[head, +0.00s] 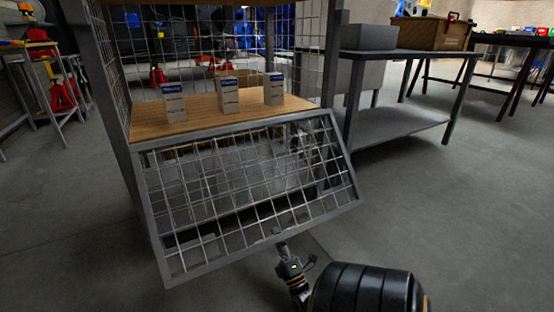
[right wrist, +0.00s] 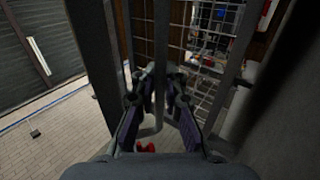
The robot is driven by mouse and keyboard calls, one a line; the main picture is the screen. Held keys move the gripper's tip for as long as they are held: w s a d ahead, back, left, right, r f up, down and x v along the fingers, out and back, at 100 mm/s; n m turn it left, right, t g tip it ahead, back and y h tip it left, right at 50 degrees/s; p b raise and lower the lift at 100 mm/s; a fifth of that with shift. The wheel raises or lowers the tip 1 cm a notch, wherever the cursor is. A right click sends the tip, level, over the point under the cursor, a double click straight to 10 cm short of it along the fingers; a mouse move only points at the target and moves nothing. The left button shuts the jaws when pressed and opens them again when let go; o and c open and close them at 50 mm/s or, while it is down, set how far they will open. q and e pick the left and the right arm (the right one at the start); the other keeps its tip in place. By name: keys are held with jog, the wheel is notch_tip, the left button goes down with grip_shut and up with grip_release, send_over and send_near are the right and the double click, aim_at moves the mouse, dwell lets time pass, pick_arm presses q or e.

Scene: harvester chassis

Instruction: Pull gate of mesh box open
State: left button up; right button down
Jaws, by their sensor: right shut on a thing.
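The mesh box (head: 99,62) stands at the middle left of the head view, with a grey frame and wire mesh walls. Its gate, a grey-framed mesh panel (head: 240,262), slants down and outward from the front edge of the wooden shelf. The box front above the shelf is open. My right gripper (head: 281,244) is at the gate's lower, outer edge. In the right wrist view my right gripper (right wrist: 160,88) has its fingers on either side of a grey bar (right wrist: 161,45) and is shut on it. The exact contact is dark. My left gripper is not in view.
Three small white and blue cartons (head: 228,96) stand on the wooden shelf (head: 195,116). The floor in front and at right is clear.

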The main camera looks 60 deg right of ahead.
aim_at(276, 210)
jog(key=shift+h, duration=0.3)
jog(key=c, duration=1.4)
grip_release()
jog(key=shift+d, duration=0.1)
jog(key=shift+c, duration=0.2)
jog(key=shift+r, duration=0.1)
jog(key=shift+s+r, duration=0.1)
jog(key=shift+r, duration=0.1)
notch_tip(276, 210, up, 9)
jog(key=shift+f, duration=0.1)
jog(key=shift+r, duration=0.25)
